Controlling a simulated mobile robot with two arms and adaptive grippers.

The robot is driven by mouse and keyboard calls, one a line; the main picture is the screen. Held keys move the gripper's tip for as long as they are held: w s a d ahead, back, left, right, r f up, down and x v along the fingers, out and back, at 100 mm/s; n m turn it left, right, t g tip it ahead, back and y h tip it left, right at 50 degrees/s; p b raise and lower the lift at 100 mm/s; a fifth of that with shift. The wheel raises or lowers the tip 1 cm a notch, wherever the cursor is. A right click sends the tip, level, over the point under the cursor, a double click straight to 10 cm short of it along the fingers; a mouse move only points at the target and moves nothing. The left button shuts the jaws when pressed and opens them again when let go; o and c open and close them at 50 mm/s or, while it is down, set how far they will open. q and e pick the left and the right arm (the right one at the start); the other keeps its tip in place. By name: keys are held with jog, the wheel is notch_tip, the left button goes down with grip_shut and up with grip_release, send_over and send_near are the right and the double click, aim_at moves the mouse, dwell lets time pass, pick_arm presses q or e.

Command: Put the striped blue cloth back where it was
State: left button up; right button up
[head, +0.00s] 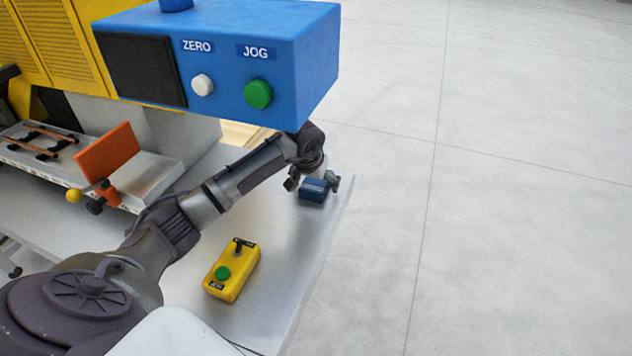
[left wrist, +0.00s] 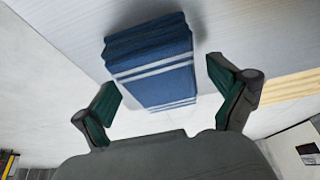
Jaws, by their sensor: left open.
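The striped blue cloth (head: 314,190) is a folded dark blue block near the right edge of the grey metal table (head: 275,240). In the left wrist view the cloth (left wrist: 150,62) shows white stripes and sits ahead of and between the two fingers. My left gripper (head: 318,183) is at the cloth in the head view, with a finger showing on each side. In the left wrist view my left gripper (left wrist: 168,98) is open, its green-padded fingers spread wider than the cloth. I cannot tell whether the fingers touch it. My right gripper is not in view.
A blue control box (head: 225,60) with ZERO and JOG labels overhangs the table near my arm. A yellow box with a green button (head: 232,270) stands on the table. A tray with copper tubes (head: 40,150) and an orange plate (head: 107,152) are at left.

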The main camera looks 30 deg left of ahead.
aim_at(312, 188)
pick_arm(q)
jog(key=b+v, duration=0.2)
jog(key=v, duration=0.4)
jog(key=shift+s+r, duration=0.15)
jog(key=shift+r, duration=0.05)
jog(key=shift+s+d+r, duration=0.1)
jog(key=shift+s+r, duration=0.05)
jog(key=shift+r, duration=0.35)
